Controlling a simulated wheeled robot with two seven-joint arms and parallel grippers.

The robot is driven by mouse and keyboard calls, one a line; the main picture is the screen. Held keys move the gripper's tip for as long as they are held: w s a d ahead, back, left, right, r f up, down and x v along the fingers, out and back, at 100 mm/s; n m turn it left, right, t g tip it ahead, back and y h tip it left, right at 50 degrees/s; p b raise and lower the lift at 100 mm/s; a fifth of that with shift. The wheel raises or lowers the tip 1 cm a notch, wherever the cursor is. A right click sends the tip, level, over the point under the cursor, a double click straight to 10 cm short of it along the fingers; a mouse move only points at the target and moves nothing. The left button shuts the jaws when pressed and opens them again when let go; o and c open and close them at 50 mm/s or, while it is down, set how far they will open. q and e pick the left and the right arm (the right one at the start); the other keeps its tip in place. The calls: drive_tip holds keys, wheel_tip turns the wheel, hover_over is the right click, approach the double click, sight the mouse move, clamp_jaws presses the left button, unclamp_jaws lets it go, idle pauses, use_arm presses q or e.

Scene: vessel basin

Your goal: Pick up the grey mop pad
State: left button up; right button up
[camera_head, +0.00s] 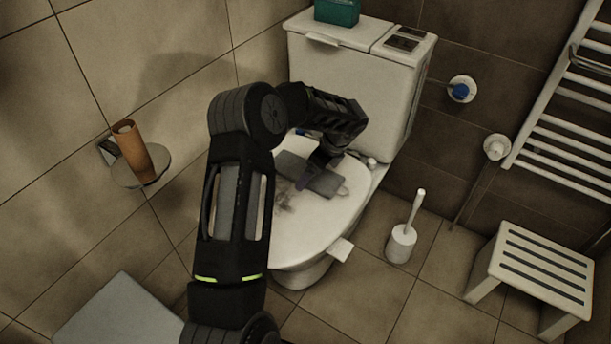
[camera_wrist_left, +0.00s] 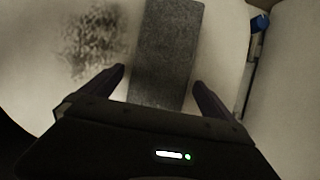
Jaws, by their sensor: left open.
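The grey mop pad (camera_head: 326,183) is a flat, dark grey strip lying on the closed white toilet lid (camera_head: 335,215). In the left wrist view the pad (camera_wrist_left: 167,50) runs away from my gripper, and its near end lies between the fingers. My left gripper (camera_wrist_left: 160,80) is open over the pad, with one finger on each side and a gap to the pad on both sides. In the head view my left arm hides part of the pad and most of the gripper. My right gripper is not in view.
A dark smudge (camera_wrist_left: 95,40) marks the lid beside the pad. The toilet tank (camera_head: 345,75) stands behind, with a green box (camera_head: 337,12) on top. A toilet brush (camera_head: 402,240) and a slatted stool (camera_head: 535,265) stand at right.

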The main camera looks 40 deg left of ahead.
use_arm(q)
drive_tip(key=shift+f, duration=0.1)
drive_tip(key=shift+c, duration=0.2)
idle(0.4)
drive_tip(key=c, duration=1.3)
drive_tip(key=shift+o, duration=0.2)
wheel_tip(320, 180, up, 10)
drive_tip(key=p, duration=0.3)
